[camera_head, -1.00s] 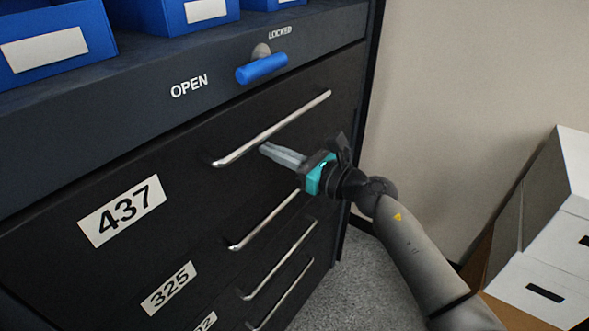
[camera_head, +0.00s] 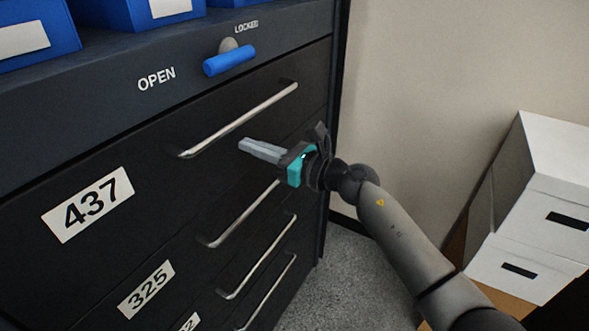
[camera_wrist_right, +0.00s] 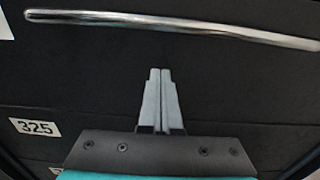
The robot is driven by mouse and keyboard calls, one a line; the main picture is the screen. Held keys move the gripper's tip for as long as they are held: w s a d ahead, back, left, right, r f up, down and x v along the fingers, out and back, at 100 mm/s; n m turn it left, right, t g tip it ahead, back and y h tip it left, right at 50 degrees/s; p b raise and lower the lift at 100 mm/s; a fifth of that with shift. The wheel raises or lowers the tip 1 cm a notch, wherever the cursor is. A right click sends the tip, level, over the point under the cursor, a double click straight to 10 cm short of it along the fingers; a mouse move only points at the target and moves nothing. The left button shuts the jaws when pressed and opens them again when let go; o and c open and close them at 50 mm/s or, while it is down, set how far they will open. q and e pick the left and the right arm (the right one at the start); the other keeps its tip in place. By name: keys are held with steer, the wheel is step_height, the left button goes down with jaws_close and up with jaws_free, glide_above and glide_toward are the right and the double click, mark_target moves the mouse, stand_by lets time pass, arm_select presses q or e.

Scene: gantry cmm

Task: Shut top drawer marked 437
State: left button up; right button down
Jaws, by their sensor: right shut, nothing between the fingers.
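The top drawer marked 437 (camera_head: 135,185) has a dark front with a white number label (camera_head: 88,204) and a long silver bar handle (camera_head: 240,119). Its front looks flush with the cabinet around it, with no gap visible along its top edge. My right gripper (camera_head: 242,145) is shut and empty, in front of this drawer just below its handle. In the right wrist view its closed fingertips (camera_wrist_right: 160,72) point at the dark front, below the handle (camera_wrist_right: 170,22). Whether the tips touch the front is unclear. My left gripper is not in view.
Above is a blue lock handle (camera_head: 229,60) between the words OPEN and LOCKED. Drawer 325 (camera_head: 147,288) and lower drawers have similar bar handles. Blue bins (camera_head: 30,38) stand on top. White boxes (camera_head: 540,225) are stacked at right, with bare carpet between.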

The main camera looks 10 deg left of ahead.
steer(key=v, duration=1.1)
steer(key=w+d+f+m+t+h, duration=0.25)
steer(key=d+f+m+t, duration=0.2)
steer(key=f+m, duration=0.5)
steer(key=w+d+f+m+t+h, duration=0.1)
steer(key=d+f+m+t+h, duration=0.25)
steer(key=d+f+m, duration=0.45)
steer(key=s+d+f+m+g+h, duration=0.1)
steer(key=s+d+f+m+h, duration=0.2)
steer(key=f+m, duration=0.5)
steer(key=s+d+f+m+g+h, duration=0.1)
steer(key=s+d+f+m+h, duration=0.3)
steer(key=f, duration=0.5)
steer(key=s+d+f+m+g+h, duration=0.1)
steer(key=s+d+f+m+g, duration=0.3)
steer(key=s+f, duration=0.45)
steer(key=s+d+f+m+g+h, duration=0.1)
steer(key=s+f+m+h, duration=0.1)
steer(key=s+f+m, duration=0.6)
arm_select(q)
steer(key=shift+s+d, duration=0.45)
arm_select(e)
steer(key=s+d+f+m+g, duration=0.1)
steer(key=s+f+m+g, duration=0.2)
steer(key=s, duration=0.9)
steer(key=s+d+f+m+g+h, duration=0.1)
steer(key=s+f+m+g, duration=0.2)
steer(key=s, duration=1)
steer(key=shift+s+f, duration=0.15)
steer(key=shift+f, duration=0.3)
